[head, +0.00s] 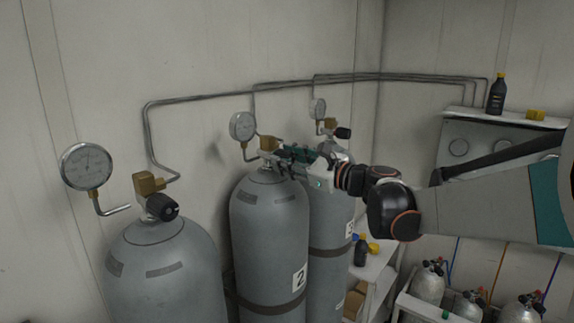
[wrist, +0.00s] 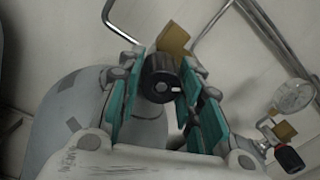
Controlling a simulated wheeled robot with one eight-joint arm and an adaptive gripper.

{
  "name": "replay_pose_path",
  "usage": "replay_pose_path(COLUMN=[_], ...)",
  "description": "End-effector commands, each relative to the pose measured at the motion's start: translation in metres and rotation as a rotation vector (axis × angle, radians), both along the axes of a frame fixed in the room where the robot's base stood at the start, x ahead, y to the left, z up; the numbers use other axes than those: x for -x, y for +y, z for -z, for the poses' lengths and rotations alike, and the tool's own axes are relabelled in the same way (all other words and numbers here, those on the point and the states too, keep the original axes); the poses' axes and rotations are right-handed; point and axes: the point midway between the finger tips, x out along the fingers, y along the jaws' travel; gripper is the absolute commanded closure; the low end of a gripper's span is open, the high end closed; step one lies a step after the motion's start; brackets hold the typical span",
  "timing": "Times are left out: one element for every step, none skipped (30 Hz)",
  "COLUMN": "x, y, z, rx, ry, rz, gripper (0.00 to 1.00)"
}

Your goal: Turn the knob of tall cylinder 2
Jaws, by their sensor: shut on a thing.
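Tall cylinder 2 (head: 270,228) is a grey tank in the middle of the head view, with a white label bearing the number 2. Its brass valve (head: 267,143) shows at its top. Its black knob (wrist: 160,72) with a small white mark shows in the wrist view, in front of the brass body (wrist: 174,38). My gripper (head: 285,160) reaches in from the right at the valve. In the wrist view my gripper (wrist: 158,90) has its teal-padded fingers on both sides of the knob, shut on it. The knob is hidden by the gripper in the head view.
A nearer grey cylinder (head: 165,270) with black knob (head: 162,207) and gauge (head: 86,166) stands left. Another cylinder (head: 332,225) stands close behind on the right, its knob (head: 343,133) near my gripper. Pipes (head: 210,96) run along the wall. Small tanks (head: 428,286) stand lower right.

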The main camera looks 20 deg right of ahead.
Motion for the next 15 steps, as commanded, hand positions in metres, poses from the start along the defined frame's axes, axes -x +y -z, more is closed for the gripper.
replay_pose_path(x=[0.0, -0.0001, -0.0001, -0.0001, -0.0001, 0.0, 0.0, 0.0, 0.0001, 0.0, 0.0001, 0.0001, 0.0001, 0.0002, 0.0002], y=[-0.0003, -0.0004, -0.0004, -0.0004, -0.0004, -0.0004, -0.0005, -0.0005, -0.0005, -0.0004, -0.0004, -0.0005, -0.0005, -0.0004, -0.0004], z=[0.0017, 0.0017, 0.0017, 0.0017, 0.0018, 0.0018, 0.0019, 0.0019, 0.0018, 0.0018, 0.0017, 0.0017, 0.0017, 0.0018, 0.0018], rx=[0.034, 0.057, 0.088, 0.111, 0.134, 0.165, 0.188, 0.211, 0.241, 0.265, 0.287, 0.318, 0.341, 0.364, 0.394], ry=[-0.025, -0.042, -0.064, -0.081, -0.098, -0.12, -0.136, -0.153, -0.176, -0.193, -0.209, -0.232, -0.248, -0.265, -0.287], rz=[0.0, 0.0, 0.001, 0.001, 0.001, 0.001, 0.0, 0.001, 0.001, 0.001, 0.0, 0.0, 0.0, 0.0, 0.0], gripper=[0.91, 0.91, 0.91, 0.91, 0.91, 0.91, 0.91, 0.91, 0.91, 0.91, 0.91, 0.91, 0.91, 0.91, 0.91])
